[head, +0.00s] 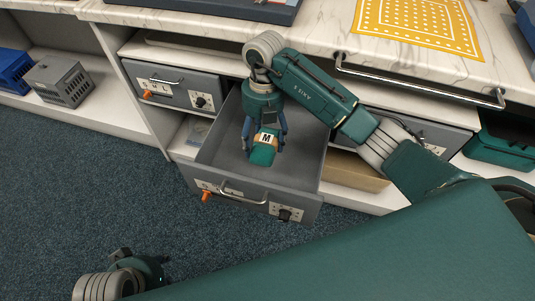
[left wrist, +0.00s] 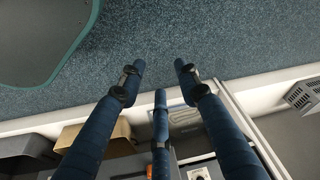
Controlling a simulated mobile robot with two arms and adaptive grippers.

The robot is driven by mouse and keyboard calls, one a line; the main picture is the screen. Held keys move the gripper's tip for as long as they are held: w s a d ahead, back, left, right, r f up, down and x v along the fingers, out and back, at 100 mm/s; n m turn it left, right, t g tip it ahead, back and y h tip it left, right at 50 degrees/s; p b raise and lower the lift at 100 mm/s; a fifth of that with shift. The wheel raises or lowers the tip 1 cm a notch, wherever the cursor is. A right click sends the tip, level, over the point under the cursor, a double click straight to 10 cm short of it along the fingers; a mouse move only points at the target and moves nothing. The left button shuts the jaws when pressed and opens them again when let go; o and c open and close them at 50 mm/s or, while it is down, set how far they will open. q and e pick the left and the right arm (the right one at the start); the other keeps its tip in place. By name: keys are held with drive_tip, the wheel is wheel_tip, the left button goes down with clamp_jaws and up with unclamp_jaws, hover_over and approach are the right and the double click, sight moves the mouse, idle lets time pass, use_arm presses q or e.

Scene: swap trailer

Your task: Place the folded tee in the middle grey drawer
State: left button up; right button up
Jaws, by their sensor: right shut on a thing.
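The folded tee (head: 263,154) is a small green bundle with a white "M" label. My right gripper (head: 265,132) points down and is shut on it, inside the outline of the open grey drawer (head: 213,148). I cannot tell whether the tee touches the drawer floor. The drawer is pulled out between two shut grey drawers and looks otherwise empty. My left gripper shows only partly at the lower left of the head view (head: 140,268). In the left wrist view its fingers (left wrist: 158,76) are spread and empty above the floor and shelf edge.
A shut grey drawer (head: 172,85) is on the left, another (head: 430,133) behind my right arm. The marble counter (head: 215,18) with a metal rail (head: 425,89) lies above. A grey crate (head: 60,82) and a blue one (head: 12,68) sit on the left shelf. Carpet in front is clear.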

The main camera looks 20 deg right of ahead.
drive_tip(key=shift+a+f, duration=0.1)
drive_tip(key=shift+f, duration=1.4)
use_arm(q)
drive_tip(key=shift+s+r+b, duration=0.3)
drive_tip(key=shift+r+b, duration=0.25)
drive_tip(key=shift+r, duration=0.1)
use_arm(e)
drive_tip(key=shift+f, duration=1.55)
drive_tip(key=shift+f, duration=0.1)
drive_tip(key=o, duration=1.3)
drive_tip(key=shift+f, duration=0.1)
drive_tip(key=shift+c, duration=0.2)
